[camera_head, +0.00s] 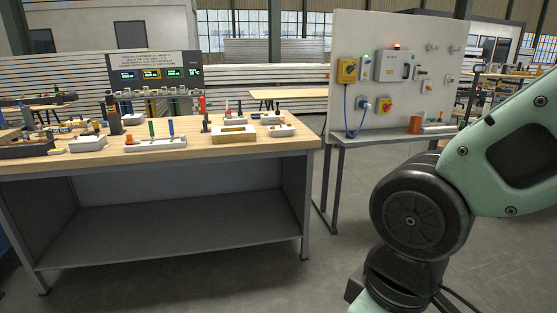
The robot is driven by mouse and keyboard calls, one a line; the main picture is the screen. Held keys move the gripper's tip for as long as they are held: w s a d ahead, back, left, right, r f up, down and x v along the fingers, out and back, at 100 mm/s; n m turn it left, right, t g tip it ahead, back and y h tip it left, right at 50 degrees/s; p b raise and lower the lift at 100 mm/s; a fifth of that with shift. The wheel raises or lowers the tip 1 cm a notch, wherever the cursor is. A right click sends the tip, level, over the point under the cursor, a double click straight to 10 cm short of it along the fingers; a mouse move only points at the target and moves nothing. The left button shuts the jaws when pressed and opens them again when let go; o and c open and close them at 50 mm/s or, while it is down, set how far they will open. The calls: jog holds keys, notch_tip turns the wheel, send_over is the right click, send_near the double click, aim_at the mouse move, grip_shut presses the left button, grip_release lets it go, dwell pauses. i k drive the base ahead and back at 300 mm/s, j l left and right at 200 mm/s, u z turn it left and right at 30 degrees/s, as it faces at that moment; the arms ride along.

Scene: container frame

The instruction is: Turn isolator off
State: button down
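An upright white panel (425,100) stands on a bench at the right of the back area. A yellow box with a dark red knob (347,71) is mounted at its upper left. A second yellow box with a red knob (384,105) sits lower, beside a blue plug fitting (363,104). A grey-white enclosure (392,65) is mounted between and above them. The knobs are too small for me to read their positions, and I cannot tell which box is the isolator. My arm fills the right side, but my gripper is not in view.
A wooden workbench (255,147) with tools and small fixtures stands left of the panel. A blue cable (347,122) hangs from the panel's left side. An orange block (415,124) sits on the panel's grey bench (350,140). Open floor lies in front.

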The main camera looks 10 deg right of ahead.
aim_at(386, 107)
jog(key=i+l, duration=0.25)
jog(key=i, duration=0.25)
jog(key=i+l, duration=0.2)
jog(key=i, duration=0.3)
jog(key=i+l, duration=0.25)
jog(key=i, duration=0.25)
jog(key=i+l, duration=0.25)
jog(key=i, duration=0.25)
jog(key=i+l, duration=0.2)
jog(key=i, duration=0.3)
jog(key=i+l, duration=0.25)
jog(key=i, duration=0.25)
jog(key=i+l, duration=0.25)
jog(key=i, duration=0.25)
jog(key=i+l, duration=0.2)
jog(key=i, duration=0.3)
